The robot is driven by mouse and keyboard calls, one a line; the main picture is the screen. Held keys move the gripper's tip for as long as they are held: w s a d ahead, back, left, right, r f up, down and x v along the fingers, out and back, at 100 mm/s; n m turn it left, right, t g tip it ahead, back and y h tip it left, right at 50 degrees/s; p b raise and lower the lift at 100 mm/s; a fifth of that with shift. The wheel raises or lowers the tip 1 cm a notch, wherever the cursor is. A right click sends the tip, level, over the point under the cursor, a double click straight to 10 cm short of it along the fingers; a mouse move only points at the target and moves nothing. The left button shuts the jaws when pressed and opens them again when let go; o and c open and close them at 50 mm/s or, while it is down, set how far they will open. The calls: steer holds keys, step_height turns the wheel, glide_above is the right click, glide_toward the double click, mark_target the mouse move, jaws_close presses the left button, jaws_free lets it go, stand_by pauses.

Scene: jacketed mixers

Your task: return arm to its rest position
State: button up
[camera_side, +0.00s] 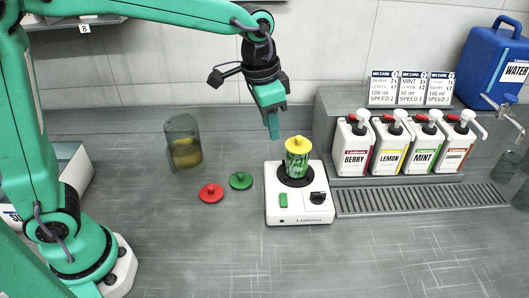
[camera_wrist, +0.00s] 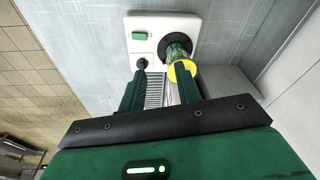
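My gripper (camera_side: 273,134) hangs above and slightly left of the mixer in the side view, pointing down. In the wrist view its two fingers (camera_wrist: 160,76) are spread apart with nothing between them. A jar with green contents (camera_side: 296,166), capped with a yellow lid (camera_side: 298,145), stands upright on the white mixer base (camera_side: 299,207). In the wrist view the yellow lid (camera_wrist: 182,71) shows partly behind the right finger. In the side view the fingertip looks apart from the lid.
A grey cup with yellow contents (camera_side: 186,152) stands on the left, with a red lid (camera_side: 211,194) and a green lid (camera_side: 240,181) near it. Several pump bottles (camera_side: 391,147) stand at right behind a drain grate (camera_side: 420,198). The front counter is clear.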

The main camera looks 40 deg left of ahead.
steer(key=s+a+n+t, duration=0.1)
steer(key=s+a+n, duration=0.2)
steer(key=s+a, duration=0.3)
steer(key=s+a+r+n+t, duration=0.1)
steer(key=s+a+n+t, duration=0.1)
steer(key=s+a, duration=0.5)
steer(key=s+n, duration=0.1)
steer(key=s, duration=0.4)
steer(key=shift+s+r+t+y, duration=0.2)
steer(key=shift+s+t+y, duration=0.05)
steer(key=shift+t+y, duration=0.05)
